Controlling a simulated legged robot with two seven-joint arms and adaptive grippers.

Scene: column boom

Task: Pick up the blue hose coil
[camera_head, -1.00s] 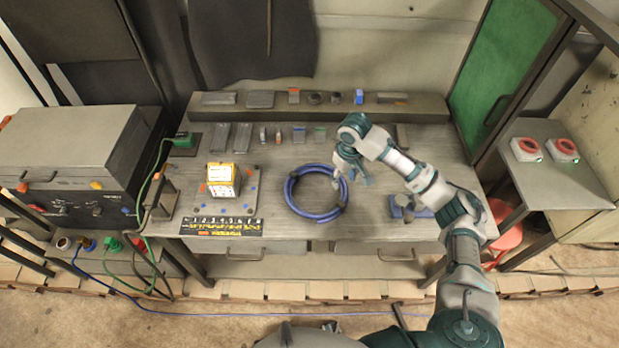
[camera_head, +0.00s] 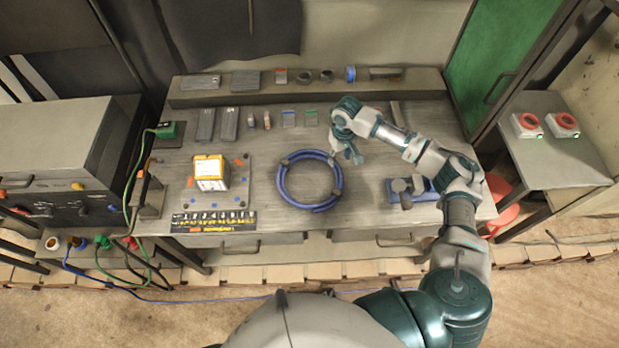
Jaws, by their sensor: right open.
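The blue hose coil (camera_head: 283,183) lies flat as a ring on the grey workbench (camera_head: 365,215), near the middle of its top. Dark ties show on the ring at several places. My right gripper (camera_head: 346,158) is open and empty, just beyond the upper right edge of the coil. Its fingers point down; whether they touch the bench cannot be told. No part of the coil lies clearly between the fingers. My left gripper is not in view.
A yellow and white box (camera_head: 211,174) stands on a plate left of the coil. A blue-based tool (camera_head: 412,190) lies to the right, near my right arm. Small parts line the back shelf (camera_head: 310,90). The bench inside the ring is clear.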

